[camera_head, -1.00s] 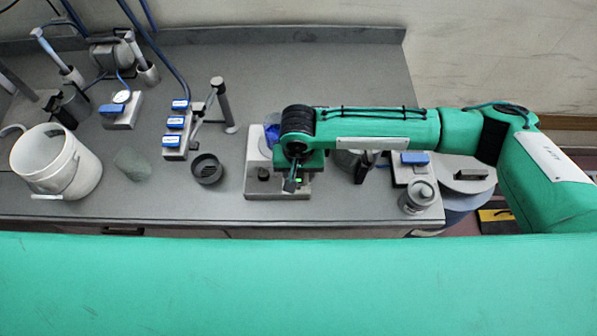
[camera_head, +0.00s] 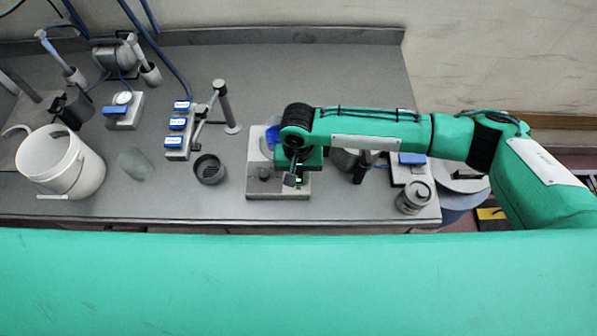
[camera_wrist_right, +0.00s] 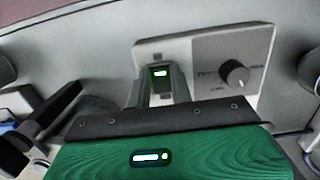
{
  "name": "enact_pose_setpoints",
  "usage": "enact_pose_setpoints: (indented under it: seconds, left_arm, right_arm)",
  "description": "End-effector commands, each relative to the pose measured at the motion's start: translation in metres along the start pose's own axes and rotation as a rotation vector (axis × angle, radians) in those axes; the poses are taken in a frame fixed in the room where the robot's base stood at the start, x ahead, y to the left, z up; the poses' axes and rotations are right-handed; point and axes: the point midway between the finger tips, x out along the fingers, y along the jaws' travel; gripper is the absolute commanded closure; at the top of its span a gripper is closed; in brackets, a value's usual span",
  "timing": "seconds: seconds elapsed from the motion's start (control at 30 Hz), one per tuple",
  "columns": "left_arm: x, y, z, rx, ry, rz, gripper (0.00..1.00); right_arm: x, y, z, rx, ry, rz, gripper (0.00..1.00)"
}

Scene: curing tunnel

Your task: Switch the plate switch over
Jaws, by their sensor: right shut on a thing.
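The plate switch (camera_wrist_right: 160,73) glows green on the front of the grey hot-plate unit (camera_wrist_right: 205,50), left of a black dial. In the head view the green light of the switch (camera_head: 299,179) shows at the front of the unit (camera_head: 262,188), under my right gripper (camera_head: 292,178). In the right wrist view my right gripper (camera_wrist_right: 161,88) points at the switch and is shut on it; the fingers partly hide it, so which way it is tipped cannot be told. My left gripper is not in view.
A round black dish (camera_head: 209,169) and a white bucket (camera_head: 60,163) stand to the left. A switch strip (camera_head: 178,131) and a stand (camera_head: 225,107) are behind. A lidded grey jar (camera_head: 413,197) stands near the right bench corner. The back middle of the bench is clear.

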Motion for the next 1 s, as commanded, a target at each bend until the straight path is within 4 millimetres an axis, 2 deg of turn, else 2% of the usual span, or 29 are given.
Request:
enact_pose_setpoints:
  seconds: [0.03, 0.2, 0.6, 0.63, 0.73, 1.0]
  left_arm:
    - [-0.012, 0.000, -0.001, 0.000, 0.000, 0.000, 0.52]
    - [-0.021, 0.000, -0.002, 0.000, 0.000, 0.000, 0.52]
    - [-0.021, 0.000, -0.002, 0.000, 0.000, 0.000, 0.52]
    - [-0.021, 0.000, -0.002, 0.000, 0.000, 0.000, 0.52]
    - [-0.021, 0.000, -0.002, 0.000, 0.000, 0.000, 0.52]
    - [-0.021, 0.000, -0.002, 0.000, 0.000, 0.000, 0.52]
  right_arm:
    - [-0.006, 0.000, -0.001, 0.006, -0.035, 0.001, 1.00]
    - [-0.005, 0.000, -0.004, 0.004, -0.125, 0.000, 1.00]
    - [-0.003, 0.000, -0.005, 0.000, -0.157, -0.003, 1.00]
    - [-0.003, 0.000, -0.005, 0.000, -0.157, -0.003, 0.76]
    - [-0.003, 0.000, -0.005, 0.000, -0.157, -0.003, 0.57]
    - [-0.003, 0.000, -0.005, 0.000, -0.157, -0.002, 0.56]
